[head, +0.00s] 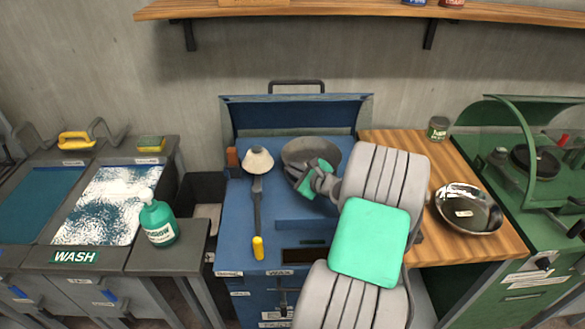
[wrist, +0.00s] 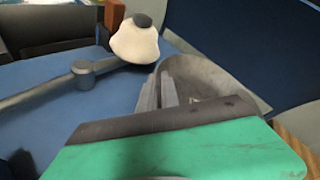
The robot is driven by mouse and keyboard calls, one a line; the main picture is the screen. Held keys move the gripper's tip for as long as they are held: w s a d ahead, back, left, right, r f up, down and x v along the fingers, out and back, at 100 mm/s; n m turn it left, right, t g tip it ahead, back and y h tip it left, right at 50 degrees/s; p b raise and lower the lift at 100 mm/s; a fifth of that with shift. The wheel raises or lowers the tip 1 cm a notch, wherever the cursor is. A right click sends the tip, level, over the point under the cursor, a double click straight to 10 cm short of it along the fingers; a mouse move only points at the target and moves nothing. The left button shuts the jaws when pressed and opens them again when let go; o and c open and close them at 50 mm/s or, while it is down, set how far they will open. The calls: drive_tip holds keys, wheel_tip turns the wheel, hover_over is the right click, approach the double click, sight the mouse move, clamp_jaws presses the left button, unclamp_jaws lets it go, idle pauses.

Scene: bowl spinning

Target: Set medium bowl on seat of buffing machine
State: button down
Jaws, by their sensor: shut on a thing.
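A dull grey bowl (head: 308,150) is at the top of the blue buffing machine (head: 240,215), right of the white buffing pad (head: 258,160). My gripper (head: 308,177) is shut on the bowl's near edge; the arm hides part of the bowl's right side. Whether the bowl touches the seat beneath it I cannot tell; the seat is hidden. In the wrist view, the grey fingers (wrist: 160,90) are at the left rim of the bowl (wrist: 208,78), with the pad (wrist: 134,42) to the left.
The pad's lever with a yellow tip (head: 258,248) lies along the machine top. A shiny bowl (head: 467,209) and a green can (head: 437,128) stand on the wooden counter (head: 490,250) at right. A green machine (head: 550,215) is far right. Wash basins (head: 110,200) and a green bottle (head: 158,222) are left.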

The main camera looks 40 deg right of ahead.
drive_tip(key=c, duration=1.5)
unclamp_jaws()
drive_tip(key=shift+s, duration=0.1)
drive_tip(key=v, duration=0.7)
drive_tip(key=shift+s+r+b, duration=0.15)
drive_tip(key=shift+s+b, duration=0.15)
drive_tip(key=shift+b, duration=0.05)
